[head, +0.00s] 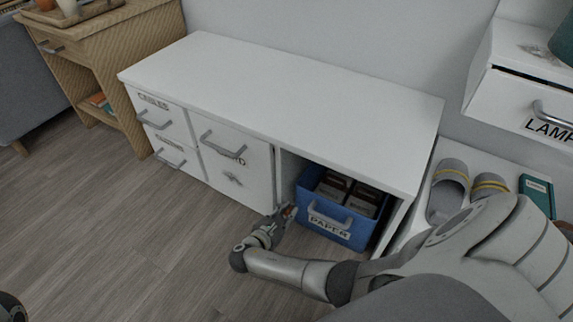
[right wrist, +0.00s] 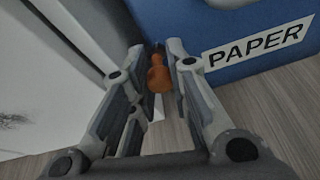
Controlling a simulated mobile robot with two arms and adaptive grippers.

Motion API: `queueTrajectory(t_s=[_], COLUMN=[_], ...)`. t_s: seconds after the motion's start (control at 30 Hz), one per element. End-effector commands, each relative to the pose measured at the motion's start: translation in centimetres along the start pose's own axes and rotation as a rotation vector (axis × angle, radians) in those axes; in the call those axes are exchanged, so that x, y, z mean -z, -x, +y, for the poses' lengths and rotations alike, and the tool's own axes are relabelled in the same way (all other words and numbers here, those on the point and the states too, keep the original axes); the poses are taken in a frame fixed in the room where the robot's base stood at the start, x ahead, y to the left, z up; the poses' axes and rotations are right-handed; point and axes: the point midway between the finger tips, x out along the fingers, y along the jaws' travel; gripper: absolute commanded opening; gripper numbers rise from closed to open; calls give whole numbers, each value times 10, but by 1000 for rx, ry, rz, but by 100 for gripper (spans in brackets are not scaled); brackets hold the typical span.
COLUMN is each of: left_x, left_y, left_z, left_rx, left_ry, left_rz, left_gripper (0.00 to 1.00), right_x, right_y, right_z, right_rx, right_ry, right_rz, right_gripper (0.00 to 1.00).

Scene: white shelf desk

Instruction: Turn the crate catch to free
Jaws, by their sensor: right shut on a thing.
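The blue crate (head: 318,213) labelled PAPER stands in the open bay at the right end of the white shelf desk. In the right wrist view its blue front (right wrist: 220,35) fills the upper right. The crate catch (right wrist: 159,78) is a small orange knob-like piece beside the crate's left front edge. My right gripper (head: 286,213) is shut on the catch, with a finger on either side of it (right wrist: 158,58). The fingers and the viewing angle partly hide the catch and its mount, so I cannot tell which way it is turned.
The white desk (head: 290,95) has labelled drawers and a door with a handle (head: 222,146) left of the bay. Slippers (head: 448,190) and a teal book (head: 537,194) lie at the right. The wooden floor (head: 130,235) in front is clear.

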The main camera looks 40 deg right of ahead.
Motion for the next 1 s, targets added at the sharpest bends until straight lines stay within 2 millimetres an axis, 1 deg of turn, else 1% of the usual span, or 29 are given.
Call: queueTrajectory(t_s=[0.03,0.2,0.5,0.6,0.67,0.77,1.0], left_x=[0,0,0,0,0,0,0], left_y=[0,0,0,-1,-1,-1,0], left_z=[0,0,0,0,0,0,0], left_rx=[0,0,-1,-2,-2,-2,-1], left_ry=[0,0,0,-1,-1,-1,-1], left_rz=[0,0,-1,1,1,1,0], left_gripper=[40,40,40,40,40,40,40], right_x=[-6,-6,-4,-2,-2,-1,-1], right_y=[-6,-6,-4,1,7,24,76], right_z=[3,3,1,1,1,1,2], right_rx=[-4,-4,-1,-1,-3,-3,-4], right_ry=[-7,-6,-3,-3,-2,-4,-4], right_rz=[-11,-11,-7,-5,-4,-2,-1], right_gripper=[18,40,40,40,40,40,40])
